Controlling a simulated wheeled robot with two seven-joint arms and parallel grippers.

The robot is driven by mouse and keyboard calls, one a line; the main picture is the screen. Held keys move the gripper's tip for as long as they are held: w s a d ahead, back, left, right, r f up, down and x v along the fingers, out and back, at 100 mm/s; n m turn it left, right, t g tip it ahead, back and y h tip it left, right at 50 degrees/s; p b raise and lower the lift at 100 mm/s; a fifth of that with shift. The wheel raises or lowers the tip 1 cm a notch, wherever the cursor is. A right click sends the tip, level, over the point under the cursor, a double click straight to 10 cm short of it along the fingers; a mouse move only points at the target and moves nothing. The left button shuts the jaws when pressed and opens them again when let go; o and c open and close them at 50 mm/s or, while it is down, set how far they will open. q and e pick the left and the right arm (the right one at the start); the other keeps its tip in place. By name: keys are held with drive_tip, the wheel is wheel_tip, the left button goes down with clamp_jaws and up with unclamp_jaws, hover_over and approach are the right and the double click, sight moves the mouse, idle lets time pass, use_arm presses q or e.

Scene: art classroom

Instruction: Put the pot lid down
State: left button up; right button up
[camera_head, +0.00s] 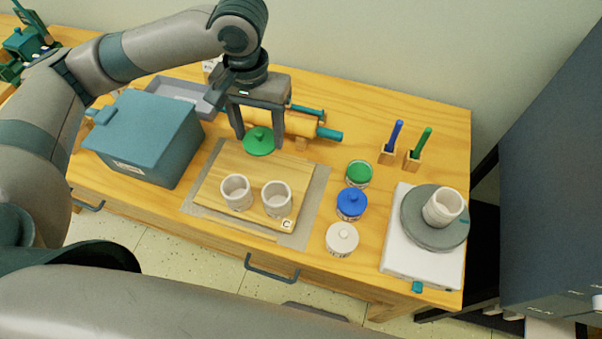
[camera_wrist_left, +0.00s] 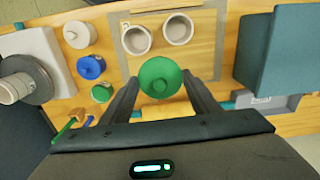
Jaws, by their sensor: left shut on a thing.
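The green pot lid (camera_head: 259,141) is between the two fingers of my left gripper (camera_head: 258,138), which is shut on it. It also shows in the left wrist view as a round green disc (camera_wrist_left: 160,78) with a small knob, between the fingers (camera_wrist_left: 162,98). The lid is over the back part of the wooden board (camera_head: 220,165); I cannot tell how far it is above it. Two pale open pots, a left one (camera_head: 236,192) and a right one (camera_head: 277,200), stand on the front of the board. My right gripper is out of view.
Green (camera_head: 359,173), blue (camera_head: 351,204) and white (camera_head: 342,239) jars stand right of the board. A pottery wheel (camera_head: 430,220) with a cup is at the right. A teal box (camera_head: 146,138) is at the left. A rolling pin (camera_head: 302,125) lies behind the lid.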

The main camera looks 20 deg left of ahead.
use_arm(q)
drive_tip(key=shift+a, duration=0.1)
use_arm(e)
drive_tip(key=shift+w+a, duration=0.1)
